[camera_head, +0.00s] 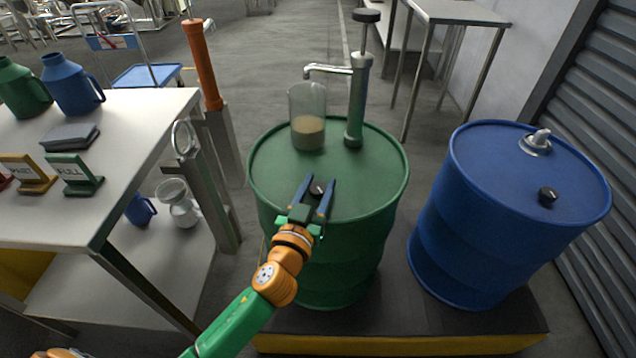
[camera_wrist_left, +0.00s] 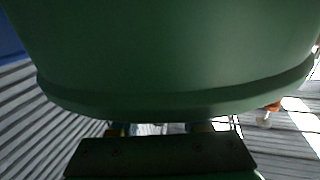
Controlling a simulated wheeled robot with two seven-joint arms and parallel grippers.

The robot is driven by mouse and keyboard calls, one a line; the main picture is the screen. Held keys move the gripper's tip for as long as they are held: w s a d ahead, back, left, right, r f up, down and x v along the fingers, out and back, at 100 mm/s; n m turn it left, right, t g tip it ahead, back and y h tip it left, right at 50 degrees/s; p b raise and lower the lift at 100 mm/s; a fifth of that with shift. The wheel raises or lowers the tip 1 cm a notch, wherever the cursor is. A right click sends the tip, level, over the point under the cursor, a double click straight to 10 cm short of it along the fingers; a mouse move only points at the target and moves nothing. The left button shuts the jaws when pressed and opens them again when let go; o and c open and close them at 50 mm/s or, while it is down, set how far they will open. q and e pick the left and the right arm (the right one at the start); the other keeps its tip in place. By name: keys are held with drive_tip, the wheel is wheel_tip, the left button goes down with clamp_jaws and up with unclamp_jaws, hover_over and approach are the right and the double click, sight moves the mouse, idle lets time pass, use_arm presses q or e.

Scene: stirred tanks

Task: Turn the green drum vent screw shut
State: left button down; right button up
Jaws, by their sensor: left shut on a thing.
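The green drum (camera_head: 270,170) stands upright in the middle of the head view. Its vent screw (camera_head: 317,188) is a small dark knob near the front of the lid. My left gripper (camera_head: 320,182) reaches over the drum's front rim, its two blue fingers on either side of the screw and shut on it. In the left wrist view the green drum (camera_wrist_left: 170,50) fills most of the picture; the screw and fingertips are hidden there.
A hand pump (camera_head: 356,100) and a clear beaker (camera_head: 308,125) with tan contents are at the back of the green lid. A blue drum (camera_head: 480,190) stands to the right. A white table (camera_head: 130,130) with jugs and signs is at the left.

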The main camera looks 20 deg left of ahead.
sight(311, 192)
use_arm(q)
drive_tip(key=m+h+p, duration=0.1)
drive_tip(key=h, duration=0.1)
drive_tip(key=m+h+p, duration=0.1)
drive_tip(key=m+h, duration=0.1)
drive_tip(key=h, duration=0.1)
drive_tip(key=shift+a+r+g, duration=0.1)
drive_tip(key=shift+r+g, duration=0.05)
drive_tip(key=shift+g, duration=0.15)
drive_tip(key=shift+m+g+h+p, duration=0.3)
drive_tip(key=shift+m+g+h, duration=0.2)
drive_tip(key=shift+m+h, duration=0.6)
drive_tip(key=shift+g+h, duration=0.3)
drive_tip(key=shift+h, duration=0.3)
drive_tip(key=shift+m+h, duration=0.3)
drive_tip(key=shift+m, duration=0.1)
drive_tip(key=shift+c, duration=1.9)
unclamp_jaws()
drive_tip(key=shift+p+v, duration=0.4)
drive_tip(key=shift+v, duration=3.15)
